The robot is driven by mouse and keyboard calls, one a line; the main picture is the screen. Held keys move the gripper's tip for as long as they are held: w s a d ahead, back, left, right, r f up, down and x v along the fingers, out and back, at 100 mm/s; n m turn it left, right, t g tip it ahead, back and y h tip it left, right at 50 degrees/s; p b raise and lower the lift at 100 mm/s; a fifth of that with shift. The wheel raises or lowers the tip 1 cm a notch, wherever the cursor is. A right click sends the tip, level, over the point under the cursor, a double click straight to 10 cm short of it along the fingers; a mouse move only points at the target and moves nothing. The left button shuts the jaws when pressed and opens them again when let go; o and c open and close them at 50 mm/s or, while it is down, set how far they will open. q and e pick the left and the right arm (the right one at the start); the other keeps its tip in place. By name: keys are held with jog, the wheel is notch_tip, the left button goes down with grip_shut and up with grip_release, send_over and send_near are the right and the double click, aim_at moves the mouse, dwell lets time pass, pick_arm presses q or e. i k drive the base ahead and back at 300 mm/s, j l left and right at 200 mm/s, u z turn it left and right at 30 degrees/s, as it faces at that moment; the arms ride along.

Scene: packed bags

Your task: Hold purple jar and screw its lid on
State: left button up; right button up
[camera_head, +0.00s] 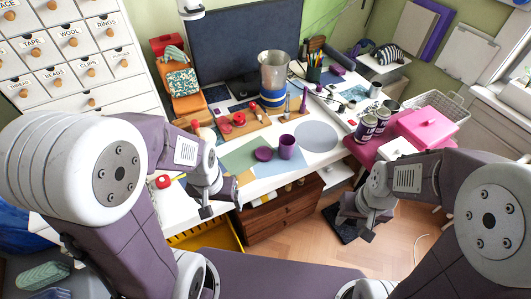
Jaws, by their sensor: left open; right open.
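The purple jar (287,147) stands upright on the white desk, on a light blue sheet near the front edge. The round purple lid (264,154) lies just to the left of the jar, apart from it or barely touching; I cannot tell which. The jar's top looks uncovered. My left gripper (222,206) is open and empty in front of the desk edge, to the lower left of the lid. My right gripper (352,224) is open and empty, low and to the right of the jar, beyond the desk's front edge.
A grey round mat (316,136) lies right of the jar. Red items (239,118) lie at the left. Dark cans (366,127) and a pink box (427,125) are at the right. A wooden drawer unit (283,212) sits below the desk.

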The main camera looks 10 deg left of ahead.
aim_at(287, 144)
jog(key=i+l+u, duration=0.45)
jog(key=l, duration=0.25)
jog(key=i+l+u, duration=0.2)
jog(key=l, duration=0.15)
